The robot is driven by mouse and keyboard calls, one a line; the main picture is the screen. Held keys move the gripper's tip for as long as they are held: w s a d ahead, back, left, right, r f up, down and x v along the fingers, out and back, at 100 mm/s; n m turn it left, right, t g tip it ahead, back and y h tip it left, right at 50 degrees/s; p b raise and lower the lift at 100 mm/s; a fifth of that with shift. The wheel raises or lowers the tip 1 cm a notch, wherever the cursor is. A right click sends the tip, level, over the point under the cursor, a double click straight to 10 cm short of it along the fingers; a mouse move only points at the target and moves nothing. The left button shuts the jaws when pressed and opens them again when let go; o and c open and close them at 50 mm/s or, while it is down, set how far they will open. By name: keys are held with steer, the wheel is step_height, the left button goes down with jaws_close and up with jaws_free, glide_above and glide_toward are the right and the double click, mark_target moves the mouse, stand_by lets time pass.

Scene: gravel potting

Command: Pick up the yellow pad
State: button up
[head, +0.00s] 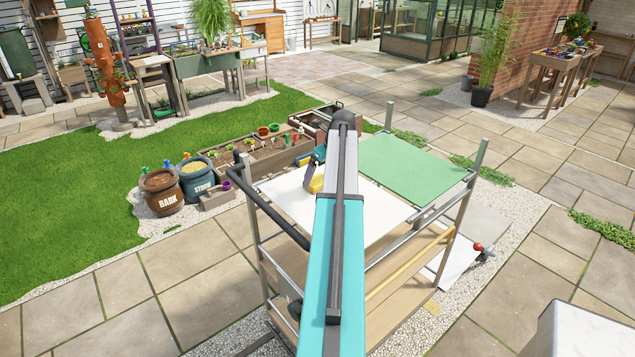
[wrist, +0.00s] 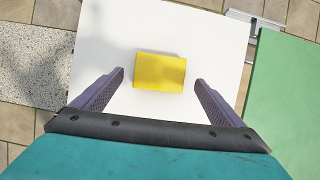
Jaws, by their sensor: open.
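The yellow pad (wrist: 160,72) lies flat on the white sheet (wrist: 98,40) and shows whole in the wrist view. In the head view a small part of the yellow pad (head: 316,184) shows beside my arm, which hides the rest. My gripper (wrist: 159,80) is open, with one finger to the left of the pad and one to the right. Both fingers are apart from the pad, and nothing is between them in their grip. I cannot tell exactly how high the fingertips are above the sheet. In the head view my gripper is mostly hidden behind my arm.
The white sheet lies on a cart top with a green mat (head: 411,168) on its right. The cart has raised metal posts (head: 478,153) and a dark handle (head: 262,205) on the left. Bark and straw pots (head: 195,180) and a planter bed stand beyond on the left.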

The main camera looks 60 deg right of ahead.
mark_target(318, 180)
steer(key=shift+p+x, duration=0.5)
steer(key=shift+x, duration=1.05)
steer(key=c, duration=1.2)
